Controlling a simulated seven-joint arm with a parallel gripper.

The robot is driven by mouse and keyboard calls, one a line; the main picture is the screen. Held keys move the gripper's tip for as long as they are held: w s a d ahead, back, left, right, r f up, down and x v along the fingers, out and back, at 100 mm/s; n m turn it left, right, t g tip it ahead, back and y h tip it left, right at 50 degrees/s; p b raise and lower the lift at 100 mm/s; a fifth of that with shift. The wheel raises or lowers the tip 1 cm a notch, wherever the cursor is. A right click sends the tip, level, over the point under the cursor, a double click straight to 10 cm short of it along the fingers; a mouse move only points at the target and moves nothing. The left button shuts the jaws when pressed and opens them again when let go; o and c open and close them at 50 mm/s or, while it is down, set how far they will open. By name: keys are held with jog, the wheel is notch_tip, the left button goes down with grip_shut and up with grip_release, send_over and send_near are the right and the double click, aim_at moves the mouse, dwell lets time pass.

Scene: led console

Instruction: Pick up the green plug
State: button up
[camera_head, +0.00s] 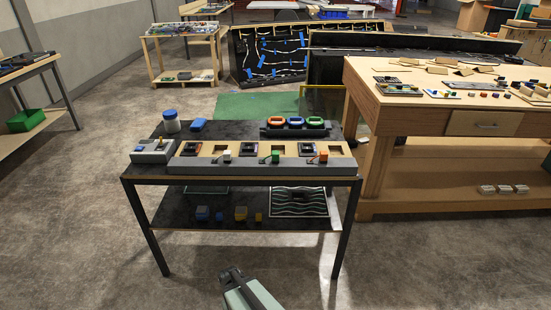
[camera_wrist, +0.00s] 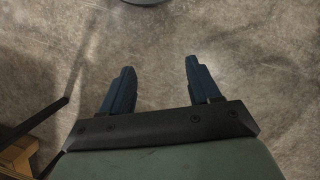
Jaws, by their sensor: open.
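The small green plug (camera_head: 275,156) sits on the grey front ledge of the console (camera_head: 220,163), between a white plug (camera_head: 227,154) on its left and an orange plug (camera_head: 323,157) on its right. My gripper shows in the wrist view (camera_wrist: 156,88) with its two dark blue fingers apart and nothing between them, over bare concrete floor. In the head view my arm's end reaches in at the bottom, in front of the table and well short of the plug. The fingertips are hard to make out there.
The console stands on a dark table (camera_head: 144,172) with a lower shelf. A rack with coloured rings (camera_head: 295,129) is behind the plugs. A wooden workbench (camera_head: 452,199) stands at the right.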

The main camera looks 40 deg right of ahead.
jog(key=w+d+r+m+t, duration=0.2)
jog(key=w+d+r, duration=0.6)
jog(key=w+d, duration=0.2)
notch_tip(320, 180, up, 43)
jog(key=m+t+h, duration=0.3)
jog(key=t+h, duration=0.2)
send_over(276, 153)
jog(key=s+a, duration=0.2)
jog(key=a, duration=0.1)
jog(key=shift+m+g+y, duration=0.3)
jog(key=shift+m+y, duration=0.1)
jog(key=x, duration=0.8)
jog(key=shift+s+a+f, duration=0.15)
jog(key=shift+s+f, duration=0.15)
jog(key=shift+f, duration=0.25)
jog(key=shift+s+x, duration=0.15)
jog(key=shift+x, duration=1.2)
jog(key=shift+s+x, duration=0.15)
jog(key=shift+x, duration=1.2)
jog(key=shift+f, duration=0.1)
jog(key=shift+c, duration=0.3)
